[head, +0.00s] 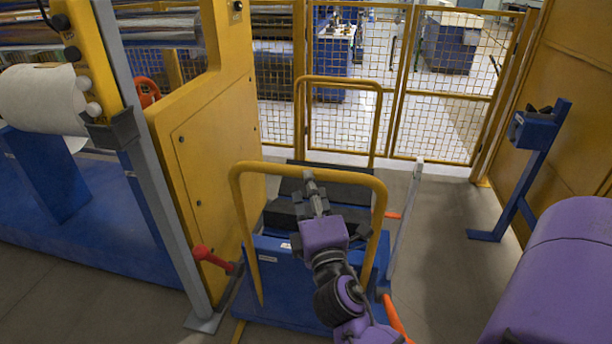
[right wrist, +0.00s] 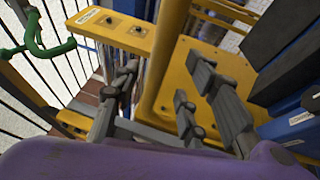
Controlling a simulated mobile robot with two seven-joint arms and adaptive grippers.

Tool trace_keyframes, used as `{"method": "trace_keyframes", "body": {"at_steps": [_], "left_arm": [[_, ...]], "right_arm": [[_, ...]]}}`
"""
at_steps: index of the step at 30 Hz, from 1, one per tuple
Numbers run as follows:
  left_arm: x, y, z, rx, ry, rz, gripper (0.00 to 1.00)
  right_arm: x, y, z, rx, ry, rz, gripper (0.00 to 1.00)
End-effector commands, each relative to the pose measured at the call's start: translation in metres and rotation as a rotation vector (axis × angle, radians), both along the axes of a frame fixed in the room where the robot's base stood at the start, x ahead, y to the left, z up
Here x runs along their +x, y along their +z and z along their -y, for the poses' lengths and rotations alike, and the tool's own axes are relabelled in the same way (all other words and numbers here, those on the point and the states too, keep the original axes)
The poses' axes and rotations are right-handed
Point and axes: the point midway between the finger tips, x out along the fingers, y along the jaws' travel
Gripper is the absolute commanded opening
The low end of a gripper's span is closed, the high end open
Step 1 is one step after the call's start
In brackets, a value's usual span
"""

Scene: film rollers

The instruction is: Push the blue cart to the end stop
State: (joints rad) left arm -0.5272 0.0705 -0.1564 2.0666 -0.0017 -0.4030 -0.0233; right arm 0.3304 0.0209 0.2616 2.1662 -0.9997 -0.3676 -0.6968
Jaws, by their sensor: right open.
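The blue cart (head: 284,280) stands at the centre of the head view, beside the yellow machine side. A yellow tube handle (head: 270,166) arches over its near side. My right gripper (head: 313,184) is above the cart, with the purple arm reaching across the handle from the near side. I cannot identify the end stop with certainty. My left gripper is not in view.
A yellow machine frame (head: 208,150) with a white roll (head: 40,98) borders the cart on the left. A yellow mesh fence (head: 450,95) closes the back. A blue post stand (head: 520,190) is at the right; grey floor (head: 440,230) lies open before it.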

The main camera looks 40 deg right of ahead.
Motion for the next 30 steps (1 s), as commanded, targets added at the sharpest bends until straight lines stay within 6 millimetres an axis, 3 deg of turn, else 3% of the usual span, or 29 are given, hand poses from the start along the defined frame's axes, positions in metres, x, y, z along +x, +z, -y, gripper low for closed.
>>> {"method": "trace_keyframes", "body": {"at_steps": [4, 10, 30], "left_arm": [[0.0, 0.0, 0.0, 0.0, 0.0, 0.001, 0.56], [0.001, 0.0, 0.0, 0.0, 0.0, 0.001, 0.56], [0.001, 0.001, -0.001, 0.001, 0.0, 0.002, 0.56]], "right_arm": [[-0.029, -0.007, -0.013, 0.005, -0.004, -0.002, 0.4], [-0.048, -0.01, -0.023, 0.002, -0.002, 0.0, 0.4], [-0.052, -0.01, -0.026, 0.0, -0.001, 0.001, 0.4]]}}
